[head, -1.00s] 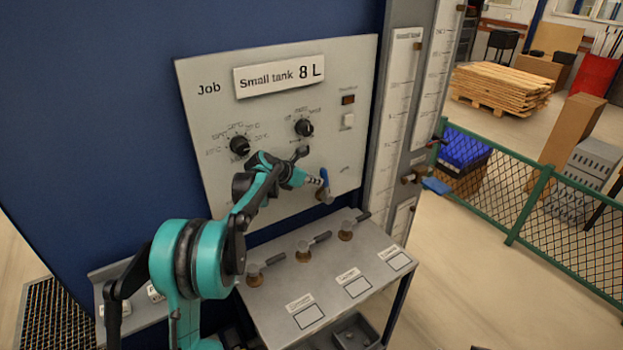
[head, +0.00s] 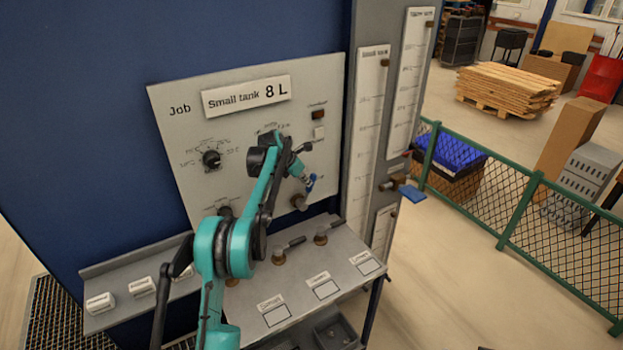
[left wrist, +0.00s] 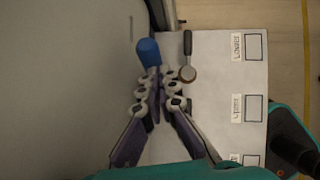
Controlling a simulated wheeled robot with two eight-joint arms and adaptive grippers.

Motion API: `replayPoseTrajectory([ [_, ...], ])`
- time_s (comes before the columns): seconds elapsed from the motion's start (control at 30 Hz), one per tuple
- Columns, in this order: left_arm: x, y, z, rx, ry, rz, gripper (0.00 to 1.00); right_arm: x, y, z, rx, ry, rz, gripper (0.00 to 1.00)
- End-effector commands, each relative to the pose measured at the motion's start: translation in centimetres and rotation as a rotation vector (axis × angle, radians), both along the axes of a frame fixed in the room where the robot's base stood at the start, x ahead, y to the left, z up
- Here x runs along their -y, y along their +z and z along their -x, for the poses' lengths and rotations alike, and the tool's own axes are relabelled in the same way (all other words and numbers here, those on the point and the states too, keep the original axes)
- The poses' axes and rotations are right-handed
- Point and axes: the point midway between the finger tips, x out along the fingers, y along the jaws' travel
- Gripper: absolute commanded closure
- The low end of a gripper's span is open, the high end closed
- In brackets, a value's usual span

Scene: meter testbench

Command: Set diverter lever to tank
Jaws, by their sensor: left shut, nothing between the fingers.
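The lever with the blue handle (head: 311,181) sits on a brass valve body (head: 299,203) low on the grey job panel. Its handle points up and leans to the right. My left gripper (head: 304,184) is shut and empty, its tips right beside the handle on the left, close to or touching it. In the left wrist view the blue handle (left wrist: 149,52) shows just beyond the closed fingertips (left wrist: 157,74); contact cannot be told for sure. The marks around the lever are too small to read. My right gripper is not in view.
Another blue-handled valve (head: 412,193) juts from the gauge column at right. A green fence (head: 520,205) stands farther right.

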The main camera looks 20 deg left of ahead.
Motion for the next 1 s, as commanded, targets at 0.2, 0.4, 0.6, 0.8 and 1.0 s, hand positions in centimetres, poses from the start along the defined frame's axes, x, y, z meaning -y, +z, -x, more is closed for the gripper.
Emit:
replayPoseTrajectory([
  [0.2,0.5,0.6,-0.9,-0.136,0.0,-0.118,1.0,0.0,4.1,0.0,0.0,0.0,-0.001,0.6],
  [0.4,0.7,0.1,-1.2,-0.168,0.007,-0.151,1.0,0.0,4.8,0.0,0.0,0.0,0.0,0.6],
  [0.6,1.0,-0.2,-1.4,-0.166,0.007,-0.15,1.0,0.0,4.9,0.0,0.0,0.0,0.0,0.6],
  [0.8,1.1,-0.2,-1.5,-0.166,0.006,-0.149,1.0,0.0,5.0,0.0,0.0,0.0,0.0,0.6],
  [1.0,1.2,-0.3,-1.5,-0.165,0.006,-0.148,1.0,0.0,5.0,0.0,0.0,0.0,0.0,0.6],
])
